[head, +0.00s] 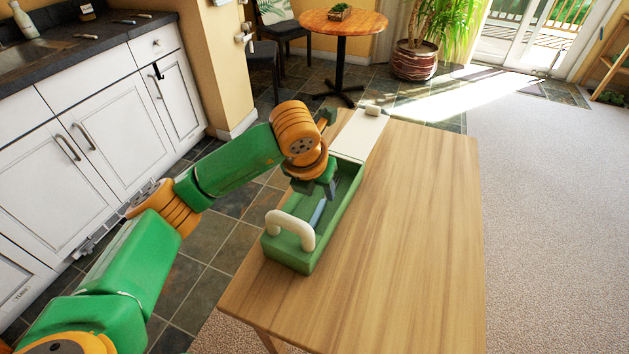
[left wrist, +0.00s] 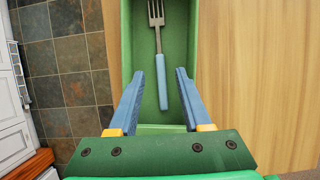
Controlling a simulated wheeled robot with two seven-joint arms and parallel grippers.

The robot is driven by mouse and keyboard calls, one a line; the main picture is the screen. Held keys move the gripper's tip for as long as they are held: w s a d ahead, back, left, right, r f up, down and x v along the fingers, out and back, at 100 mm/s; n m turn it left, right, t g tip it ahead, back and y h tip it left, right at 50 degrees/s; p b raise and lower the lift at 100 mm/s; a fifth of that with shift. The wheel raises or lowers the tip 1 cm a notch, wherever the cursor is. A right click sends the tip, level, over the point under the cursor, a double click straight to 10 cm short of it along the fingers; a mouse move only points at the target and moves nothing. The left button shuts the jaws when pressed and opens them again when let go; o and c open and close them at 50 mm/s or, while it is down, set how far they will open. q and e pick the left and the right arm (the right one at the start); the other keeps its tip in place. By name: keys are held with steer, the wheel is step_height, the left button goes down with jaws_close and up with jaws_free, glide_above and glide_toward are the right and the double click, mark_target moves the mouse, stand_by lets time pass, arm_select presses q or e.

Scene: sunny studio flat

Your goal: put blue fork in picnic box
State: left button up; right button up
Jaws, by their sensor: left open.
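The picnic box (head: 291,252) is a green open box with a cream handle at its near end, on the wooden table. A pale lid-like panel (head: 357,139) lies at its far end. The blue fork (left wrist: 162,88) lies inside the box, its metal tines pointing up in the left wrist view; its blue handle (head: 318,212) shows in the head view. My left gripper (head: 322,196) is over the box. In the left wrist view its blue fingers (left wrist: 158,92) are open, one on each side of the fork handle and apart from it. My right gripper is not in view.
The wooden table (head: 410,220) is bare to the right of the box. A kitchen counter with white cabinets (head: 100,140) stands at the left. A round table (head: 343,22) and a potted plant (head: 415,60) are farther back.

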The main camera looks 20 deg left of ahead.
arm_select(q)
steer(key=v, duration=0.6)
